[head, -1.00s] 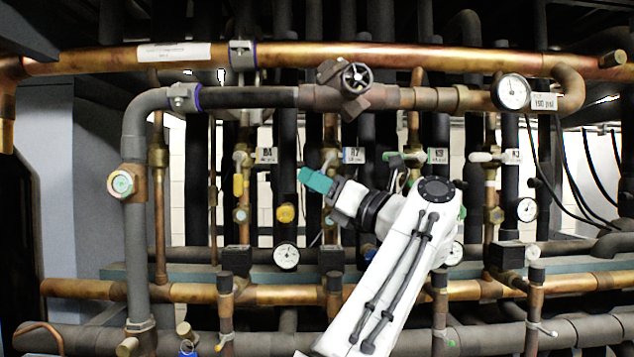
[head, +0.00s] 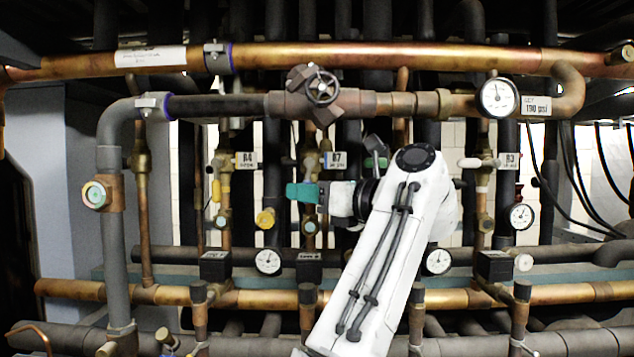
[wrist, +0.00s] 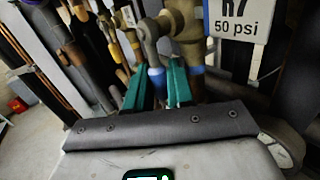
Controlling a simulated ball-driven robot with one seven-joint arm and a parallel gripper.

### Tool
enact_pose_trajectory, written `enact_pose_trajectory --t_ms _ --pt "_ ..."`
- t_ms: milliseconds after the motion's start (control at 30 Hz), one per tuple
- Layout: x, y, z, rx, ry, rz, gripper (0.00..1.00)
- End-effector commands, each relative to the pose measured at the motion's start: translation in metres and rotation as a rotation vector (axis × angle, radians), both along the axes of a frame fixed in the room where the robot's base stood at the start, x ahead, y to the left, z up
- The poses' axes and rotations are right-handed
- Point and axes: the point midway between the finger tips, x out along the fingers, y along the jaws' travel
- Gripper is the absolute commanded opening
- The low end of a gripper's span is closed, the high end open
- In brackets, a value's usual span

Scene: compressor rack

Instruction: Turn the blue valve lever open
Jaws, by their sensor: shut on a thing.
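In the wrist view, the blue valve lever (wrist: 157,78) hangs down from a grey metal valve body, its blue-coated end between the two teal fingers. My gripper (wrist: 156,88) is shut on this blue end. In the head view, my gripper (head: 296,192) reaches left, nearly level, in front of the pipe beside the R7 tag (head: 333,160). The lever is largely hidden by the fingers there. The R7 tag also shows in the wrist view (wrist: 238,22), right of the lever, reading 50 psi.
A handwheel valve (head: 322,87) on the upper pipe sits above my gripper. The R4 tag (head: 246,160) is to the left. Vertical pipes stand close on both sides.

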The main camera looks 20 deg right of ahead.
Motion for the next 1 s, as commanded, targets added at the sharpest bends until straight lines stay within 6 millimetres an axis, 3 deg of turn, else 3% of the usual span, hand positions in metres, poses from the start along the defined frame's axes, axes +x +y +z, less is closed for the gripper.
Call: enact_pose_trajectory --t_ms 300,733,767,933,1000 --pt "0.0001 0.0015 0.0014 -0.096 0.029 0.001 0.00" --pt "0.0002 0.0012 0.0016 -0.107 0.031 0.000 0.00" --pt "0.0001 0.0011 0.0016 -0.107 0.031 0.000 0.24" --pt "0.0002 0.0012 0.0012 -0.106 0.031 0.000 0.40" --pt "0.0002 0.0011 0.0010 -0.106 0.031 0.000 0.40"
